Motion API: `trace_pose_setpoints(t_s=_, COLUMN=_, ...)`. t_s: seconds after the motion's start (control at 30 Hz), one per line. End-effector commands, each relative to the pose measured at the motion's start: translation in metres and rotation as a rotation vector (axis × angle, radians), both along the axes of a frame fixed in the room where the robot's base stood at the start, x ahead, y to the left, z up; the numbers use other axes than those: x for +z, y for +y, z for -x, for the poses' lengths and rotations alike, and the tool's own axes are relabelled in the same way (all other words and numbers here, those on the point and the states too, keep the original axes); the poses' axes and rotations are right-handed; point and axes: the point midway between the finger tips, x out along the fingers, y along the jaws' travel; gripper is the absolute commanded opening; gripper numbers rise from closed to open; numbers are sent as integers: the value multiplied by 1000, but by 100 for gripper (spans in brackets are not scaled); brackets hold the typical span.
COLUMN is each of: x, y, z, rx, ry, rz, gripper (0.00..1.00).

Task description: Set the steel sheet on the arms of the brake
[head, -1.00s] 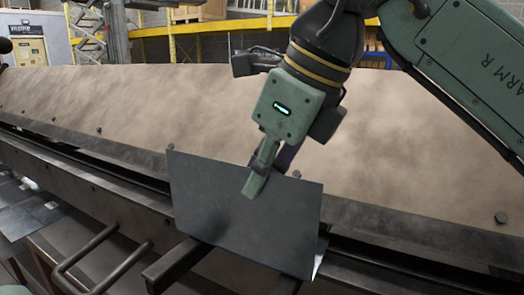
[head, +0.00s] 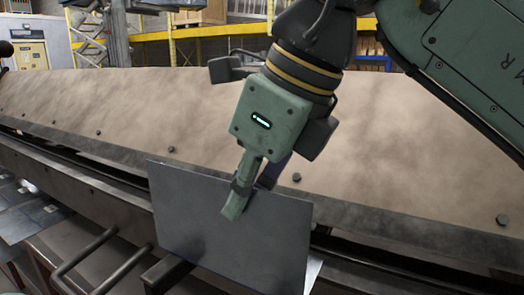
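The steel sheet (head: 228,238) is a flat grey rectangle in the middle of the head view, tilted steeply with its top edge up. My gripper (head: 240,200) is shut on the sheet's top edge, with one finger across the near face. The sheet is in front of the brake (head: 390,215), a long machine with a broad brown, stained sloping face. One brake arm (head: 165,272), a dark bar, sticks out toward me at the sheet's lower left. The sheet hides most of this arm and whatever lies behind it. I cannot tell whether the sheet touches the arm.
A bent tubular handle (head: 88,262) stands at the lower left, left of the sheet. Several flat sheets (head: 35,220) lie at the far left. A bright metal edge (head: 314,268) shows just right of the held sheet. Yellow racking (head: 190,35) stands in the background.

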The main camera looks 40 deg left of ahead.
Motion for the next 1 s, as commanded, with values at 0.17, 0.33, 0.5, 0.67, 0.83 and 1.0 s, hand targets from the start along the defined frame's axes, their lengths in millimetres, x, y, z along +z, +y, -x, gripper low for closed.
trace_pose_setpoints(t_s=0.17, x=0, y=0, z=0, rx=0, ry=0, rz=1, gripper=20)
trace_pose_setpoints(t_s=0.33, x=0, y=0, z=0, rx=0, ry=0, rz=1, gripper=28)
trace_pose_setpoints(t_s=0.5, x=-1, y=0, z=0, rx=0, ry=0, rz=2, gripper=28)
trace_pose_setpoints(t_s=0.67, x=6, y=-3, z=-1, rx=0, ry=-1, rz=1, gripper=28)
trace_pose_setpoints(t_s=0.83, x=31, y=-13, z=-3, rx=-1, ry=0, rz=0, gripper=28)
trace_pose_setpoints(t_s=1.0, x=55, y=-25, z=-6, rx=0, ry=0, rz=0, gripper=28)
